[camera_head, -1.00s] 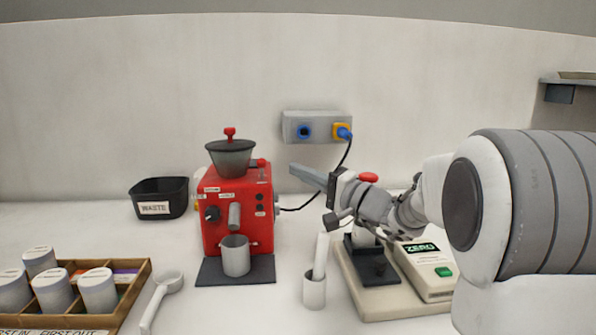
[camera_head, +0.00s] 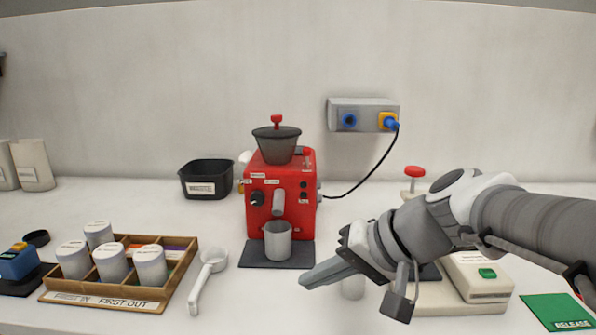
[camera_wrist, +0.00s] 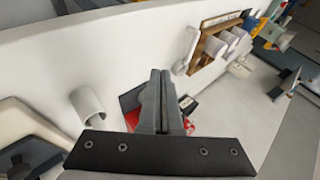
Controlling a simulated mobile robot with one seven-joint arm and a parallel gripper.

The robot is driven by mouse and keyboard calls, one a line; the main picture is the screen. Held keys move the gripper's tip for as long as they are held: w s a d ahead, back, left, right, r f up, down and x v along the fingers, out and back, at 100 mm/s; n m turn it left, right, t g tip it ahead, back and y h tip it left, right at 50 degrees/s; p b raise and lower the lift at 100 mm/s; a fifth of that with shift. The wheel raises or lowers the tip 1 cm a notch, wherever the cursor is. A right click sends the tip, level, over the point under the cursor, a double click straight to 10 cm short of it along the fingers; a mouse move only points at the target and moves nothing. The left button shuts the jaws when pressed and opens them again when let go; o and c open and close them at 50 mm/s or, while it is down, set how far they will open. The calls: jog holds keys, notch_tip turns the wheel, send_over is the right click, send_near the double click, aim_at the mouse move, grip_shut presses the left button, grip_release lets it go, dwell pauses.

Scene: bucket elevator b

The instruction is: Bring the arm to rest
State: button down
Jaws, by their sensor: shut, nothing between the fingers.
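My gripper (camera_head: 305,280) is in front of the bench's right half in the head view, its fingers pointing left and slightly down. The fingers are together and nothing is between them. In the wrist view the closed fingers (camera_wrist: 160,85) point up the picture. My arm comes in from the right and hides much of the white device with a green button (camera_head: 487,273) and most of a white cup (camera_head: 353,288). The gripper tip appears in front of and right of the red grinder (camera_head: 280,205); the depth between them is hard to tell.
A steel cup (camera_head: 278,242) stands on the grinder's dark mat. A white scoop (camera_head: 208,278) and a wooden tray (camera_head: 105,300) of white canisters lie left. A black waste bin (camera_head: 206,180) stands behind. A cable runs to the wall socket box (camera_head: 363,115). A green release card (camera_head: 557,311) lies right.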

jog(key=s+d+f+n+h, duration=0.2)
jog(key=s+d+f+h, duration=0.3)
jog(key=s+d+h, duration=0.45)
notch_tip(320, 180, up, 21)
jog(key=d+y+p, duration=0.1)
jog(key=p, duration=1.9)
jog(key=shift+s+d+f+t+p, duration=0.2)
jog(key=shift+s+d+t+p, duration=0.15)
jog(key=shift+d+t+p, duration=0.05)
